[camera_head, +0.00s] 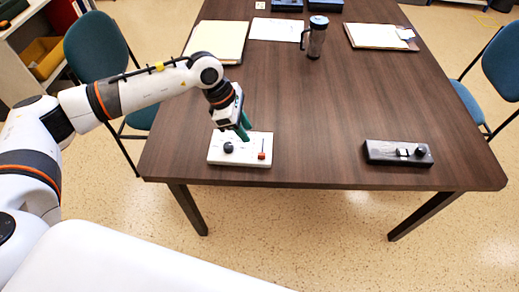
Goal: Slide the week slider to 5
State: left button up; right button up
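A white panel (222,159) lies near the table's front edge, left of centre. It carries a black round knob (228,148) on its left and a red slider handle (262,155) on its right. A dark box (375,154) with a black knob (420,151) and a light strip lies at the front right. Markings on both are too small to read, so I cannot tell which control is the week slider. My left gripper (243,133), with green fingers, points down over the white panel, between knob and red handle. Contact and finger gap are unclear. My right gripper is out of view.
The brown table (320,110) is clear between the two devices. Blue chairs stand left (97,47) and right (503,62).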

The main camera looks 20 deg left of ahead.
aim_at(262, 153)
pick_arm(q)
jog(key=x, duration=1)
jog(key=shift+d+f+p, duration=0.1)
jog(key=shift+d+p, duration=0.1)
jog(key=shift+p, duration=0.2)
grip_shut()
